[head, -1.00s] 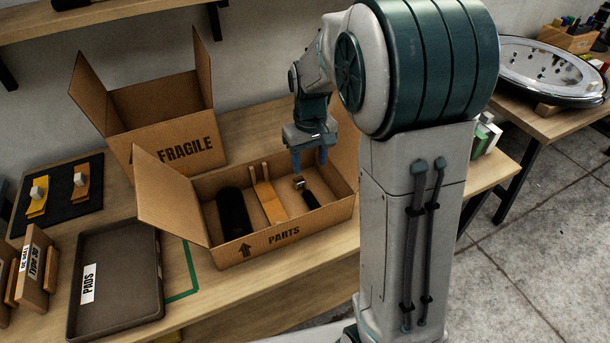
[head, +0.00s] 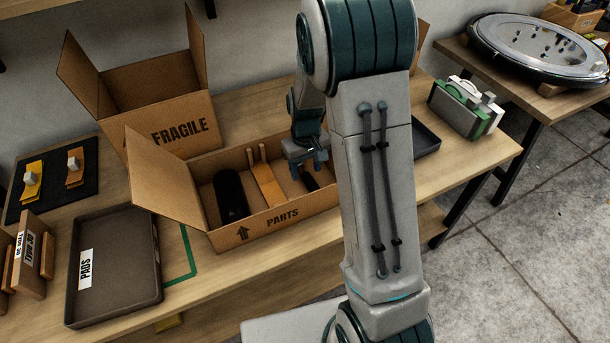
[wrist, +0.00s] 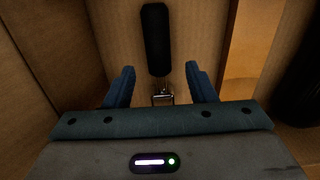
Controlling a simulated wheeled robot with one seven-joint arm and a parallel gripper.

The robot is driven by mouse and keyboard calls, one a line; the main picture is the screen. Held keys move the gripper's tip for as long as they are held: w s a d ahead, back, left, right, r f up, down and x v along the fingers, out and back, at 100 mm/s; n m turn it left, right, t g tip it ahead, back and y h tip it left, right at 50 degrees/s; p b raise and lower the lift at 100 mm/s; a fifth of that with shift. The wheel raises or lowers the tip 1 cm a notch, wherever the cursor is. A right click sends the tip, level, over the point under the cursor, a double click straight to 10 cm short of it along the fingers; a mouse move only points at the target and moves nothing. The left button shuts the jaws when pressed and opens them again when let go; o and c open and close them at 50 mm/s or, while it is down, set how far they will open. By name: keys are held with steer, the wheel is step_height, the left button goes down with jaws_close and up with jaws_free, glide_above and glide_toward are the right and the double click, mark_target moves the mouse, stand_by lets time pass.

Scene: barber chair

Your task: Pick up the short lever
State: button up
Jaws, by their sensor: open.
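The short lever lies on the floor of the PARTS box (head: 282,221). In the wrist view its black grip (wrist: 157,40) points away from me and its metal end (wrist: 162,95) sits between my fingers. In the head view only part of the black grip (head: 309,182) shows beneath my gripper (head: 307,163). In the wrist view my gripper (wrist: 160,88) is open, with one blue finger on each side of the metal end. The fingers appear apart from the lever. My arm hides part of the box's right side.
In the box, a tan wooden piece (head: 266,183) and a black cylinder (head: 230,193) lie left of the lever. The box walls are close around my gripper. The FRAGILE box (head: 179,132) stands behind. An empty-looking PADS tray (head: 117,270) is at left.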

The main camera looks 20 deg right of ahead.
step_height(320, 180, down, 2)
steer(key=shift+f, duration=0.1)
jaws_close()
